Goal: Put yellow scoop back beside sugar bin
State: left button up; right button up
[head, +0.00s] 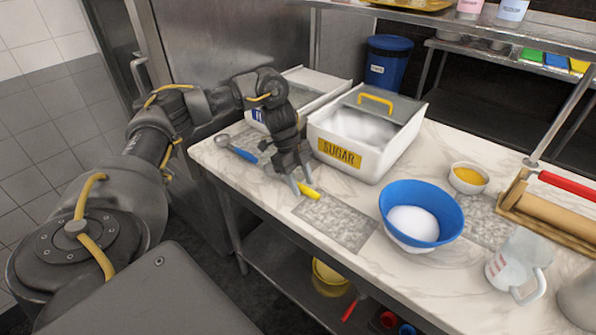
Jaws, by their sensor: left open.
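The white sugar bin (379,158), with a yellow "SUGAR" label and a clear lid with a yellow handle, stands on the marble counter and holds white sugar. The yellow scoop (311,192) shows only as a yellow handle on the counter, in front of the bin's left side. Its other end is hidden by my gripper. My left gripper (298,184) points down right at the scoop, with its jaws open. I cannot tell whether the handle lies between the fingers. My right gripper is not in view.
A second white bin (298,82) and a blue-handled scoop (240,152) are to the left. A grey speckled mat (336,222) lies bare in front. A blue bowl (437,195) of white powder, a small bowl (468,180) and a glass jug (514,262) stand right.

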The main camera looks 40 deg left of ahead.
pick_arm(q)
jog(key=p+v, duration=0.3)
jog(key=v, duration=0.9)
